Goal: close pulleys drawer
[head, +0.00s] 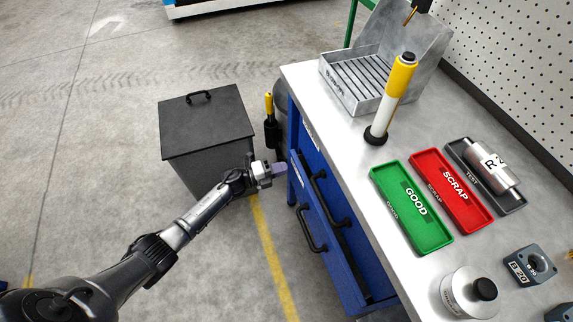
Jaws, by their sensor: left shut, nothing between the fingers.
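My left gripper (280,169) is shut and empty, in the middle of the head view. Its fingertips point right, close to the far front corner of the blue drawer cabinet (308,150) under the bench. A blue drawer (325,246) with a black bar handle (310,232) stands pulled out from the cabinet, with a dark gap behind its front. Another black handle (327,197) is on the cabinet face behind it. The drawer's contents are hidden, and I cannot read a label that names the pulleys drawer. I cannot tell whether the gripper touches the cabinet. My right gripper is not in view.
A dark lidded bin (205,125) stands left of the cabinet. The bench top (345,150) carries a green tray (411,206), a red tray (452,190), a grey tray with a metal cylinder (492,167) and a yellow-white post (392,95). The floor left of the drawer is clear.

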